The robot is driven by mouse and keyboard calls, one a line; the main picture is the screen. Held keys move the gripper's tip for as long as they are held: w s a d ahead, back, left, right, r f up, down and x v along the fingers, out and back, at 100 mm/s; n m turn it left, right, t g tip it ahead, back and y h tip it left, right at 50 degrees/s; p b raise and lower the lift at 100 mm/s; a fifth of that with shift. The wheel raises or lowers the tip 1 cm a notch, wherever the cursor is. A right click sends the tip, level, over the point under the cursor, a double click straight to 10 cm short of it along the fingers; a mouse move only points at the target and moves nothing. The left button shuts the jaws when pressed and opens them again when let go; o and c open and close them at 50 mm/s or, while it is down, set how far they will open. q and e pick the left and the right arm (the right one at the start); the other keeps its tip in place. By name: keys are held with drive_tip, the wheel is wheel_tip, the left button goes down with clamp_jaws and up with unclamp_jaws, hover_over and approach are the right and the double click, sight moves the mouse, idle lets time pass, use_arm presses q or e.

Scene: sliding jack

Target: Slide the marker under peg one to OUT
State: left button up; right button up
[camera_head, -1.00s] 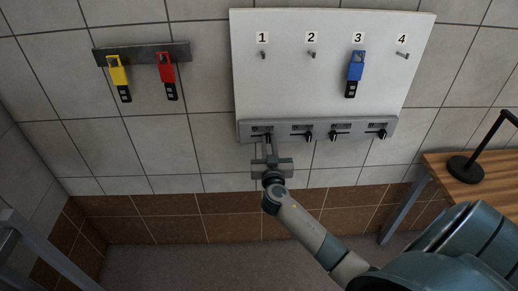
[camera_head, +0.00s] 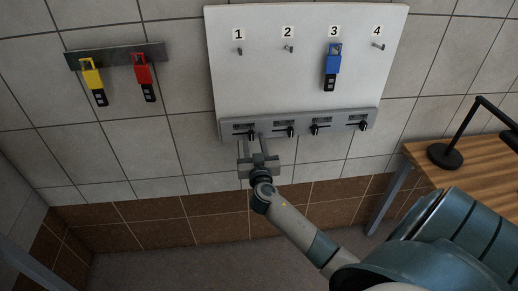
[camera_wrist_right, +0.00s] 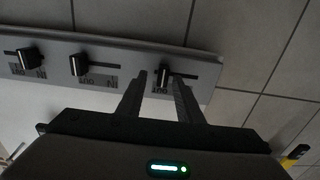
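The marker under peg one is a small black knob (camera_head: 251,133) on a slot in the grey rail below the white board. In the right wrist view this knob (camera_wrist_right: 163,75) sits at the left end of its slot, over the OUT label. My right gripper (camera_head: 252,143) reaches up to it from below. In the right wrist view the two fingers of the right gripper (camera_wrist_right: 160,77) are spread, one on each side of the knob, with a visible gap on the left. Contact on the right side is unclear. My left gripper is out of view.
Peg one (camera_head: 240,51) is empty. A blue lock-like tag (camera_head: 332,66) hangs on peg three. Further knobs (camera_head: 290,131) sit along the rail (camera_head: 340,118). Yellow (camera_head: 92,78) and red (camera_head: 142,72) tags hang on a strip at left. A wooden table (camera_head: 470,165) stands at right.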

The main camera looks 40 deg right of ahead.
use_arm(q)
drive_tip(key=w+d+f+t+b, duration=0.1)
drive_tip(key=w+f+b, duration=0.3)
drive_tip(key=b, duration=0.1)
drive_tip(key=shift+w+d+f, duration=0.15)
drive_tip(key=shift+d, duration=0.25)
use_arm(e)
drive_tip(key=v, duration=1.6)
drive_tip(key=shift+s, duration=0.35)
drive_tip(key=shift+a, duration=0.15)
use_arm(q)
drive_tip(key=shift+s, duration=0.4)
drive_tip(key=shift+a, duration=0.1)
